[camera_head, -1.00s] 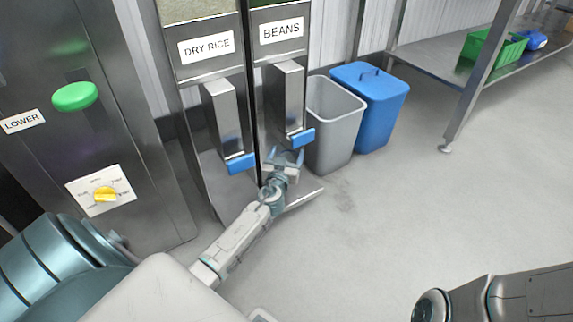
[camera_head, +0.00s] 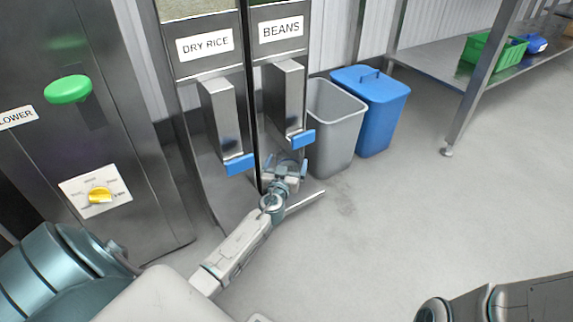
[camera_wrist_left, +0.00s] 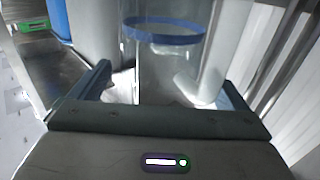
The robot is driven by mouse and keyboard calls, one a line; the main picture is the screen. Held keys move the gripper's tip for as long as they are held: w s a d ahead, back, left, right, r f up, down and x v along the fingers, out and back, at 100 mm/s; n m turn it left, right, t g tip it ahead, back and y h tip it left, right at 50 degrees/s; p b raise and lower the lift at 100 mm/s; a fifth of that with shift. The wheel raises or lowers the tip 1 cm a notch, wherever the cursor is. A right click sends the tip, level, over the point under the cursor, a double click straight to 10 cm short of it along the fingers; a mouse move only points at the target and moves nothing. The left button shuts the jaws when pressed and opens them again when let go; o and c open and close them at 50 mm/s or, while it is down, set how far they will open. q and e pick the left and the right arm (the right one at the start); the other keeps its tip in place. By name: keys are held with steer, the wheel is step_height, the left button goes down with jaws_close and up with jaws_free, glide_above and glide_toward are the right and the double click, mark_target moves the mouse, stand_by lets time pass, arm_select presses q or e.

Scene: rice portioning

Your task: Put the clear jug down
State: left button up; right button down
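The clear jug shows in the left wrist view as a see-through body with a blue rim (camera_wrist_left: 165,31), just beyond my left fingers. In the head view I cannot make out the jug; my left gripper is in front of that spot. My left gripper (camera_head: 285,168) is low in front of the beans dispenser, just below its blue lever. In the left wrist view its two fingers (camera_wrist_left: 165,88) are spread wide, one on each side of the jug, with gaps visible. My right gripper is out of view.
The beans dispenser (camera_head: 283,100) and dry rice dispenser (camera_head: 220,115) stand side by side, each with a blue lever. A grey bin (camera_head: 335,135) and a blue bin (camera_head: 372,115) stand right of them. Open floor (camera_head: 400,220) lies to the right.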

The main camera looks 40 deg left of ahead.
arm_select(q)
steer(key=p+v, duration=0.1)
steer(key=v, duration=1.1)
steer(key=shift+r+p, duration=0.15)
steer(key=shift+p, duration=0.15)
